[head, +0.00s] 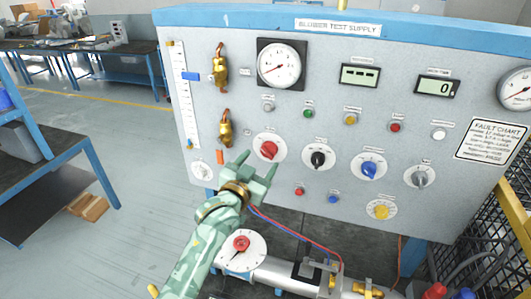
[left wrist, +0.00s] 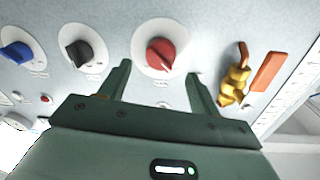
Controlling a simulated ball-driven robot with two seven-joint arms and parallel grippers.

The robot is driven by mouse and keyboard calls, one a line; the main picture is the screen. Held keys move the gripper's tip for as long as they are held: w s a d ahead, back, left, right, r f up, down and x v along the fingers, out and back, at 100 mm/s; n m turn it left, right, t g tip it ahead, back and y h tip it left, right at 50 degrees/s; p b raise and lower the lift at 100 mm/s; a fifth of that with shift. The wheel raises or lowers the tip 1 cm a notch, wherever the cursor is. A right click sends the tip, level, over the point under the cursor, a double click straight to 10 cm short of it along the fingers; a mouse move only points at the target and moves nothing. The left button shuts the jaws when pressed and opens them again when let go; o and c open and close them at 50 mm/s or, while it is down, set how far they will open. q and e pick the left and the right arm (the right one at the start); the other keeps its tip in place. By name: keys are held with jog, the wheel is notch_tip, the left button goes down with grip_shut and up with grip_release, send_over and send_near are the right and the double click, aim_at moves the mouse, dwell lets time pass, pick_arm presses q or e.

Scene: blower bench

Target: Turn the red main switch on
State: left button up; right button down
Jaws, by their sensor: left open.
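The red switch (head: 268,149) is a red knob on a round white plate on the grey panel, left of a black knob. My left gripper (head: 257,164) is open just below and in front of it. In the left wrist view the red switch (left wrist: 160,54) shows between and beyond the two open fingers (left wrist: 159,73). The fingers appear apart from the knob, with nothing between them. A second red knob (head: 241,244) sits on a white disc low on the pipework, below the panel. My right gripper is not in view.
The panel (head: 225,118) also carries a black knob (head: 318,158), blue knob (head: 370,168), grey knob (head: 420,178), yellow knob (head: 381,210), small buttons and gauges. Brass valves (head: 226,128) stand on its left. A pipe (head: 285,276) runs below. Wire mesh is at right.

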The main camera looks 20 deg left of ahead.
aim_at(266, 153)
pick_arm(q)
jog(key=w, duration=0.3)
jog(key=shift+d, duration=0.15)
jog(key=shift+w+d, duration=0.1)
jog(key=shift+w, duration=0.6)
jog(key=c, duration=1)
jog(key=shift+o, duration=0.2)
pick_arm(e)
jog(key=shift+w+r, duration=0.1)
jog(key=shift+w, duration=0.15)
pick_arm(q)
jog(key=shift+r, duration=0.1)
